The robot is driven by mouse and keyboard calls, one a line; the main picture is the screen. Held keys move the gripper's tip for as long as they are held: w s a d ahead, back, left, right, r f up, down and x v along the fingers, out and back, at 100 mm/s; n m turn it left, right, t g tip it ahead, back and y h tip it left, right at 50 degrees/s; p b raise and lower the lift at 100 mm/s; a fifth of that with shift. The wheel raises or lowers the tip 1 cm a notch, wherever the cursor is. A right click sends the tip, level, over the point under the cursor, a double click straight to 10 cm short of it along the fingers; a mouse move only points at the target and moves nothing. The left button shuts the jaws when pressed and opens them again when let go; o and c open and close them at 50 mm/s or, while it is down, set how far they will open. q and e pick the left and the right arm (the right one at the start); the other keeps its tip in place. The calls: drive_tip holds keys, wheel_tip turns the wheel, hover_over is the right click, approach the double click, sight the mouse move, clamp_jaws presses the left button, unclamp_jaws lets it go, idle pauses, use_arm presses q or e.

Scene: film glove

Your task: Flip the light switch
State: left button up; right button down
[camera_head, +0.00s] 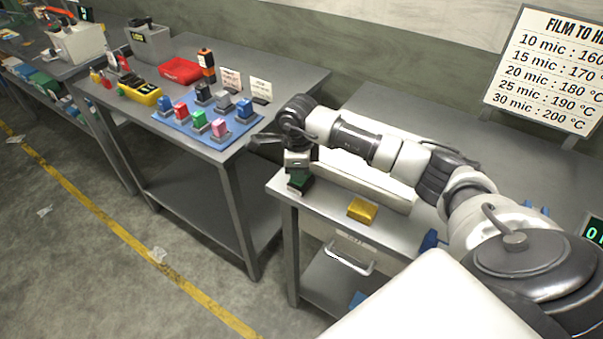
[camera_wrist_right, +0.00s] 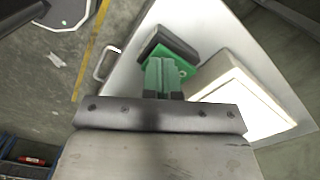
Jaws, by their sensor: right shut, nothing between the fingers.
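A small green block with a dark part (camera_head: 300,183) sits at the left corner of the near table; it may be the switch, but I cannot read any marking. In the right wrist view it shows as a green base (camera_wrist_right: 182,72) with a black piece (camera_wrist_right: 168,44) at its far edge. My right gripper (camera_head: 298,166) points down just above this block, with its fingers shut and empty. In the wrist view the fingertips (camera_wrist_right: 162,68) overlap the green base and hide part of it; I cannot tell whether they touch it. My left gripper is out of view.
A yellow block (camera_head: 362,211) is on the near table (camera_head: 323,214). Another table holds a blue mat (camera_head: 190,132) with several coloured blocks and a red tray (camera_head: 180,70).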

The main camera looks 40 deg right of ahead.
drive_tip(key=shift+r+p, duration=1.75)
drive_tip(key=shift+r, duration=1.6)
drive_tip(key=shift+a+f, duration=0.1)
